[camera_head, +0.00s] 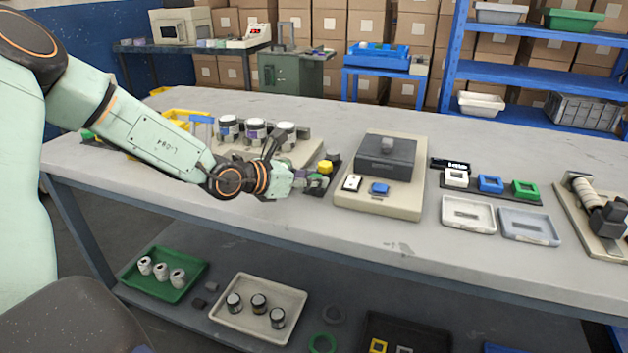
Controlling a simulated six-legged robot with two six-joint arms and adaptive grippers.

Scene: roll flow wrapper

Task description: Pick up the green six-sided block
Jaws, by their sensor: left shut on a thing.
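My left arm comes in from the left, and its left gripper (308,181) is low over the workbench, among a small cluster of blocks. The green block (317,177) is at its fingertips, and the gripper is shut on it. The fingers and the wrist partly hide the block, so its six sides cannot be made out. Whether it is clear of the surface below cannot be told. A yellow block (325,167) sits just behind it, and a dark grey block (334,156) is behind that. My right gripper is not in view.
Several white-and-dark jars (256,129) stand behind my left wrist. A beige base with a dark grey box (386,153) is to the right. Farther right are coloured square frames (490,184) and two shallow trays (468,215). The bench's front strip (330,235) is clear.

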